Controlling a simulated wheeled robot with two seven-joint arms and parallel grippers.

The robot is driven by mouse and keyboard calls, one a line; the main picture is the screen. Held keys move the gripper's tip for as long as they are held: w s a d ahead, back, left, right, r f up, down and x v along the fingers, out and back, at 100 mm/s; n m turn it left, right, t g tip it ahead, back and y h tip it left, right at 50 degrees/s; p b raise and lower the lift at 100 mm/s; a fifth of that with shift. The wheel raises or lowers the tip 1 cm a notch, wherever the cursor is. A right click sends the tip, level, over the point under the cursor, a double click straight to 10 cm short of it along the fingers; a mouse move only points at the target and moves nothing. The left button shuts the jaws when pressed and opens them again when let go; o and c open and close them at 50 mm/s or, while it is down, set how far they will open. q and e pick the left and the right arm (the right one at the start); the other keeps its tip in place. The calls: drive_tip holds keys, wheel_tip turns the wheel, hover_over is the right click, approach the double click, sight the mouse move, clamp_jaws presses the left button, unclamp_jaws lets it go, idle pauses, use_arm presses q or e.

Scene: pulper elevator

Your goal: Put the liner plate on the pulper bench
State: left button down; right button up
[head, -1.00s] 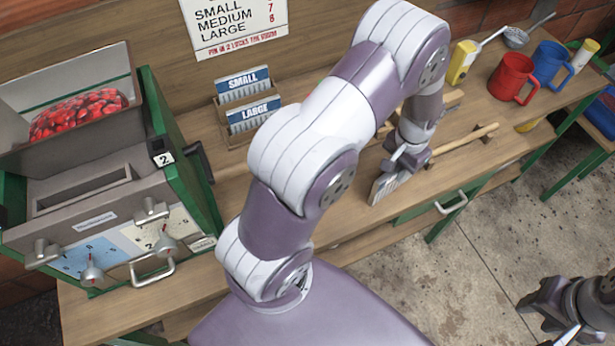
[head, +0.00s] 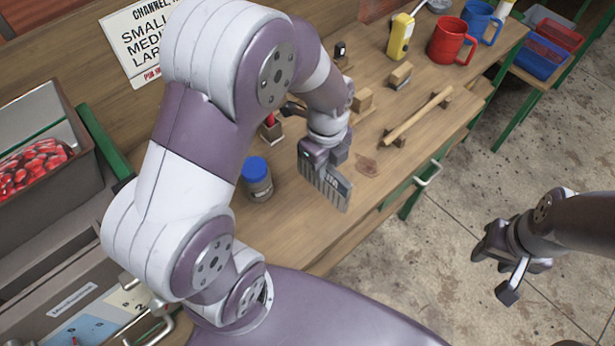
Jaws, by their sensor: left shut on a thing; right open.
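My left gripper (head: 318,160) is shut on a grey, ribbed liner plate (head: 330,188) with a dark label strip along one side. The plate hangs tilted below the fingers, over the front part of the wooden pulper bench (head: 285,228). I cannot tell whether its lower edge touches the bench top. My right gripper (head: 496,270) is open and empty, over the concrete floor at the right. My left arm hides part of the bench behind it.
A blue-lidded jar (head: 257,178) stands left of the plate. A wooden-handled tool (head: 418,117) lies on rests to the right, near wooden blocks (head: 400,75). A red mug (head: 452,40) and yellow device (head: 400,36) stand farther back. The pulper with red cherries (head: 32,170) is at left.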

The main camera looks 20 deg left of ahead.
use_arm(q)
drive_tip(key=a+f, duration=0.1)
drive_tip(key=f, duration=0.3)
drive_tip(key=a+f, duration=0.1)
drive_tip(key=f, duration=0.1)
drive_tip(key=shift+a+p, duration=0.3)
drive_tip(key=shift+a, duration=0.05)
drive_tip(key=shift+s, duration=0.1)
drive_tip(key=c, duration=1)
unclamp_jaws()
drive_tip(key=shift+f, duration=0.15)
wheel_tip(320, 180, up, 12)
drive_tip(key=s+d+f+n+t, duration=0.1)
drive_tip(key=s+n, duration=0.5)
drive_tip(key=n, duration=1.6)
drive_tip(key=shift+s+d+f, duration=0.15)
drive_tip(key=shift+d+f, duration=0.05)
